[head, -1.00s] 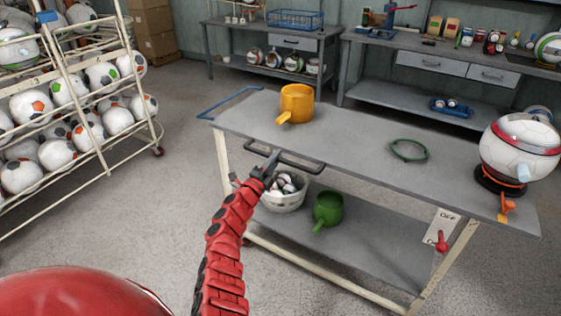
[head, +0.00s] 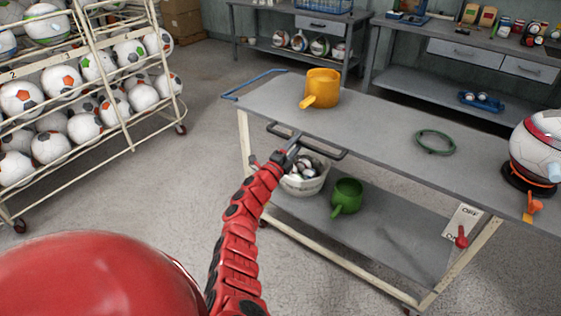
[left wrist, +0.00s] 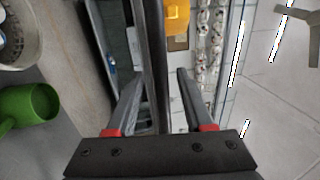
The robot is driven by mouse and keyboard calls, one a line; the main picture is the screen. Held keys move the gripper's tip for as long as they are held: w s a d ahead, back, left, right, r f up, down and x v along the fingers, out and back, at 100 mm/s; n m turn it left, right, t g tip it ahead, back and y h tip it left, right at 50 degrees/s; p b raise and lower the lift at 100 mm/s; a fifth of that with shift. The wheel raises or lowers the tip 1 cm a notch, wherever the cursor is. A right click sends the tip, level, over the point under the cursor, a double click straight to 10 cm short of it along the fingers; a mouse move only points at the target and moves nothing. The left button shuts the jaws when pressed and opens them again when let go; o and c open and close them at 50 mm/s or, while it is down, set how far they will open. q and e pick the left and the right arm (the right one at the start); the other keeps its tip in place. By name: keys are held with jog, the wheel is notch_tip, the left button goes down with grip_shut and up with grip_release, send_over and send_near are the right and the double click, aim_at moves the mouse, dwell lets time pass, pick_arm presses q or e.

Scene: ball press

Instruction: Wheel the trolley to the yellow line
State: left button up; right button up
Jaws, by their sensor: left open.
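The trolley (head: 385,125) has a grey top, a lower shelf and cream legs. A blue handle (head: 248,86) is at its left end, and a dark bar handle (head: 325,152) runs along its near side. My left gripper (head: 291,143) is at the left part of the dark bar. In the left wrist view the open fingers (left wrist: 157,98) stand on either side of the bar (left wrist: 152,60); I cannot tell whether they touch it. My right gripper and the yellow line are not in view.
The trolley carries an orange pot (head: 322,90), a green ring (head: 435,142) and a ball on a stand (head: 535,150). A green pot (head: 346,195) and a white bucket (head: 302,183) are below. A ball rack (head: 125,140) stands left. Floor between is clear.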

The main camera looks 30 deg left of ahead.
pick_arm(q)
jog(key=s+f, duration=0.3)
jog(key=s, duration=1.3)
jog(key=shift+s+a, duration=0.15)
jog(key=shift+s, duration=0.15)
jog(key=shift+f, duration=0.1)
